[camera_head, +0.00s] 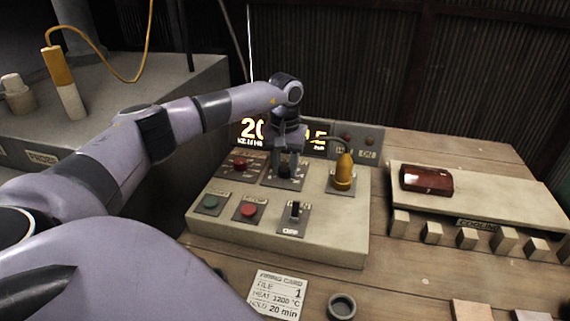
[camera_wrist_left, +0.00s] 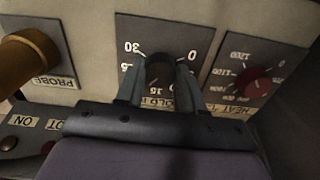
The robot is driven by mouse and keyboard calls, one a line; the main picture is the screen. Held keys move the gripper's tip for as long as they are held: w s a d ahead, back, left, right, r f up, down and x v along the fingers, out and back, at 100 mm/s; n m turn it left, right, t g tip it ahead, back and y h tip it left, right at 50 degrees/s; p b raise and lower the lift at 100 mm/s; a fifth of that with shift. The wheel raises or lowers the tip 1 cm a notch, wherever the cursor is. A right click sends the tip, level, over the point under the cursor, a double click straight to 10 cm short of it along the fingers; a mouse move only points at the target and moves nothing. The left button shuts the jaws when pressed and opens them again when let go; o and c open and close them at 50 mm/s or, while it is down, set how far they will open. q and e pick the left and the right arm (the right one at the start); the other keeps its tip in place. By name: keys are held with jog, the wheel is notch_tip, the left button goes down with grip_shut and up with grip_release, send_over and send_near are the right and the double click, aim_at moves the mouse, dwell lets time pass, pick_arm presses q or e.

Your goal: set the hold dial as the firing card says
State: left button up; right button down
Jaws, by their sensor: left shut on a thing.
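The firing card (camera_head: 278,296) lies at the front of the table and reads tile 1, heat 1200 °C, hold 20 min. The hold dial (camera_wrist_left: 160,70) is a dark knob on a grey plate marked 0, 15 and 30, upside down in the left wrist view. My left gripper (camera_head: 287,165) reaches down over the panel and is shut on the hold dial; its fingers (camera_wrist_left: 160,82) sit on both sides of the knob. I cannot read where the dial points. The lit display (camera_head: 252,129) behind is partly hidden by my arm. My right gripper is out of view.
The panel (camera_head: 330,238) also carries a red heat dial (camera_head: 240,163), green and red buttons, an on/off switch (camera_head: 295,211) and a yellow probe plug (camera_head: 343,172). A red-brown tile (camera_head: 426,180) lies on the cooling rack (camera_head: 500,198) at right.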

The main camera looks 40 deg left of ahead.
aim_at(285, 168)
pick_arm(q)
jog(key=shift+r, duration=0.1)
jog(key=o, duration=1)
jog(key=shift+o, duration=0.2)
jog(key=shift+r+b, duration=0.4)
jog(key=shift+r, duration=3.15)
jog(key=shift+s, duration=0.1)
